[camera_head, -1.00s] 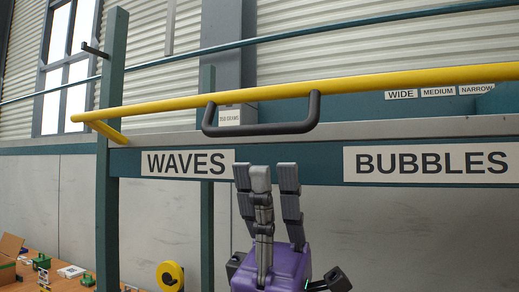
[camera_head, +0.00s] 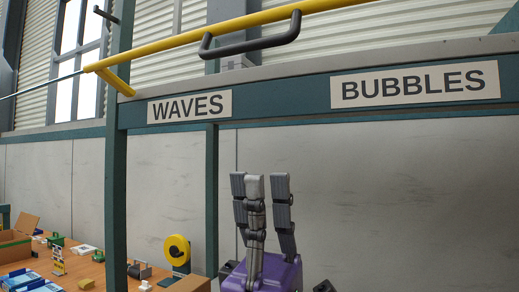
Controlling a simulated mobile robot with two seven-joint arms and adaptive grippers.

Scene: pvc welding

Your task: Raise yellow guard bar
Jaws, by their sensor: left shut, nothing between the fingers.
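The yellow guard bar (camera_head: 180,40) runs above the teal beam and rises out of the top of the picture to the right. A black handle (camera_head: 250,45) hangs from its underside. A short yellow arm (camera_head: 115,82) joins its left end to the beam near the post. My left gripper (camera_head: 262,180), with a purple body and grey fingers, points up below the beam, between the WAVES and BUBBLES labels. It is shut and empty, well below the handle and apart from it. My right gripper is not in view.
The teal beam (camera_head: 280,100) carries a WAVES label (camera_head: 189,107) and a BUBBLES label (camera_head: 414,84). A teal post (camera_head: 116,200) stands at left, with a peg at its top. Behind are a wooden table (camera_head: 85,270), a yellow reel (camera_head: 176,250) and grey wall panels.

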